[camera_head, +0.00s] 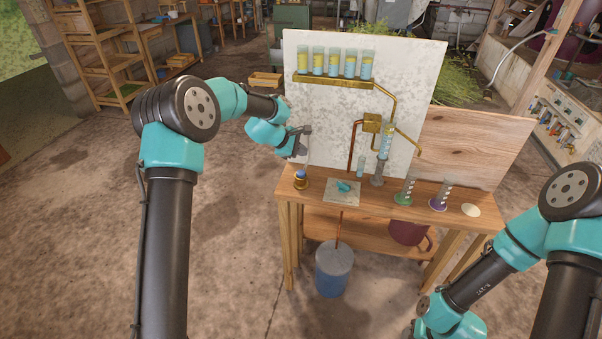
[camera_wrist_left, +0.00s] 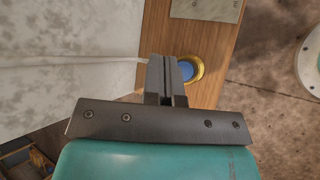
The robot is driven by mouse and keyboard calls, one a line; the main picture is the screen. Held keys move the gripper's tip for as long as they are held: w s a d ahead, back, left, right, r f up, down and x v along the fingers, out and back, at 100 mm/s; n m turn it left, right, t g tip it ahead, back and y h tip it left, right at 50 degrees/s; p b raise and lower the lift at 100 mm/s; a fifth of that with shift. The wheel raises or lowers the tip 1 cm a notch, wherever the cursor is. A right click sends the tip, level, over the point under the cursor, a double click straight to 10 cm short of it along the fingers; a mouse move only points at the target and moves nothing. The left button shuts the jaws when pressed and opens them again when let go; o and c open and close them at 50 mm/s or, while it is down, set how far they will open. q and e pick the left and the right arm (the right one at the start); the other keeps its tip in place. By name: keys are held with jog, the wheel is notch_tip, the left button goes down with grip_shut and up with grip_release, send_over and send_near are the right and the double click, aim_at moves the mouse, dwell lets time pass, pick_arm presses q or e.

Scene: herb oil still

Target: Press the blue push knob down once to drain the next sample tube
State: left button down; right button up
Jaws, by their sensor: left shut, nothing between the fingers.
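The blue push knob (camera_head: 301,174) sits in a brass collar at the left end of the wooden bench (camera_head: 380,190). The knob (camera_wrist_left: 187,71) also shows in the left wrist view, partly behind the fingers. My left gripper (camera_head: 304,152) is shut and empty, pointing down above the knob and apart from it in the head view. In the left wrist view its closed fingers (camera_wrist_left: 168,75) lie just left of the knob's centre. Several sample tubes (camera_head: 336,62) with yellow and blue contents stand in a brass rack on the white backboard. My right gripper is out of view.
A glass column (camera_head: 385,142) with brass pipes stands mid-bench. A grey plate (camera_head: 342,193) with a blue-green tap, a green-based cylinder (camera_head: 404,190) and a purple-based cylinder (camera_head: 440,196) are to the right. A blue bucket (camera_head: 333,272) stands below.

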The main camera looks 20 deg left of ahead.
aim_at(301, 173)
pick_arm(q)
jog(key=shift+f, duration=3.05)
jog(key=shift+f, duration=0.4)
jog(key=shift+f, duration=0.45)
dwell(0.4)
jog(key=shift+r, duration=0.9)
jog(key=shift+r, duration=0.1)
jog(key=shift+r, duration=2.4)
